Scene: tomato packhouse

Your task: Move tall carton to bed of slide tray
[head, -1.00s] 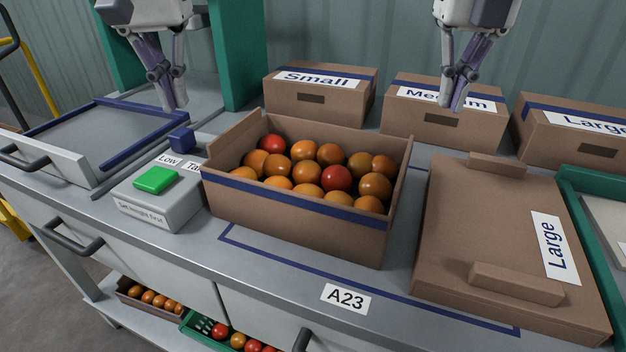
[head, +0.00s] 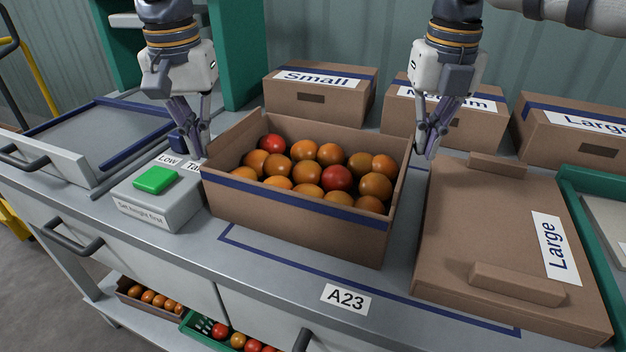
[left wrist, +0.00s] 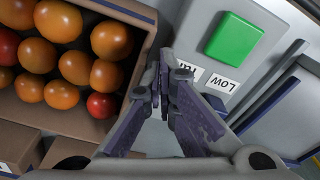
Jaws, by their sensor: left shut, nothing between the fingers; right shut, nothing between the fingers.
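The tall carton (head: 290,222), open and brown with a blue stripe, stands mid-bench, filled with orange and red tomatoes; it also shows in the left wrist view (left wrist: 140,12). The slide tray (head: 44,160) is at the left, with a grey bed (head: 95,133), blue edging and a dark front handle. My left gripper (head: 198,153) is shut and empty, just off the carton's left end. In the left wrist view its fingers (left wrist: 165,85) are together beside the carton wall. My right gripper (head: 424,153) is shut and empty, close by the carton's right end; contact is unclear.
A grey box with a green button (head: 155,180) and Low label stands between tray and carton. A flat Large carton (head: 490,220) lies right. Small (head: 320,100), Medium (head: 450,125) and Large (head: 570,135) cartons line the back. A green post (head: 238,55) rises behind the tray.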

